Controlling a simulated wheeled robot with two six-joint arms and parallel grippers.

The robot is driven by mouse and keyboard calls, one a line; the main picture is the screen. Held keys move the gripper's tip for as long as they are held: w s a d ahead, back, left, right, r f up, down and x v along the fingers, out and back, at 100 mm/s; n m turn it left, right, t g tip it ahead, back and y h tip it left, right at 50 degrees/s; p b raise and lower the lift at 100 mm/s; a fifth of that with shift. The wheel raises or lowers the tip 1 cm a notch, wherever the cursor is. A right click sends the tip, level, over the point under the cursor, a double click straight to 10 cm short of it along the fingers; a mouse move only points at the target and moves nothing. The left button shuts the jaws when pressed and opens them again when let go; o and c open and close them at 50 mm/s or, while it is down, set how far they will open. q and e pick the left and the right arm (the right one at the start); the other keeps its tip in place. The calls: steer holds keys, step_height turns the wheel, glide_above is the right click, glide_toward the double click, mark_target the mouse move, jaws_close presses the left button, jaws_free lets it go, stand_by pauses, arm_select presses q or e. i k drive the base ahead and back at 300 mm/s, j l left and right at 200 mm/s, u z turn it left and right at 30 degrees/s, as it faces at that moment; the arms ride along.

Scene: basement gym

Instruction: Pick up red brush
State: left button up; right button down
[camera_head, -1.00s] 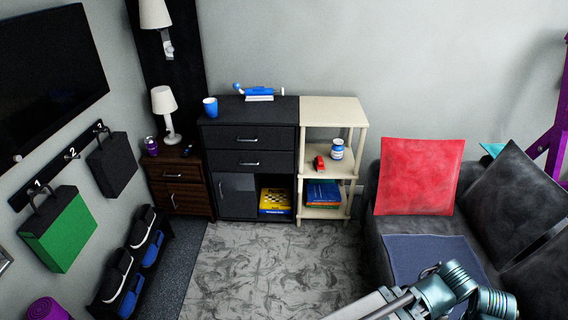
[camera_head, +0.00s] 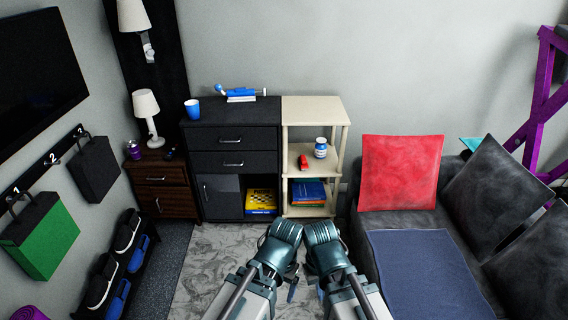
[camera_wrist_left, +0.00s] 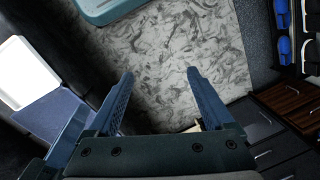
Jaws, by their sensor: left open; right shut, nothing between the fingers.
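A small red object (camera_head: 303,162), likely the red brush, lies on the middle shelf of the cream shelf unit (camera_head: 316,102) in the head view. It is too small to make out bristles. My two arms reach in from the bottom centre, their wrists bent down in front of the unit and well short of the red object. My right gripper (camera_head: 320,291) is partly hidden below its wrist; it is shut and empty. My left gripper is open and empty in the left wrist view (camera_wrist_left: 158,76), its fingers apart over the patterned floor. The red object does not show in that view.
A blue-and-white jar (camera_head: 321,147) stands right of the red object; books (camera_head: 306,191) lie below. A black cabinet (camera_head: 232,165) adjoins on the left. A grey sofa (camera_head: 450,225) with a red cushion (camera_head: 400,172) stands right. Patterned floor (camera_head: 205,265) is free in front.

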mark_target(303, 159)
steer(key=z, duration=2.25)
steer(key=u, duration=2.25)
steer(key=z, duration=0.25)
steer(key=i+j+z, duration=0.1)
steer(key=z, duration=0.25)
steer(key=i+j+z, duration=0.35)
steer(key=k+l, duration=0.05)
steer(key=l, duration=0.05)
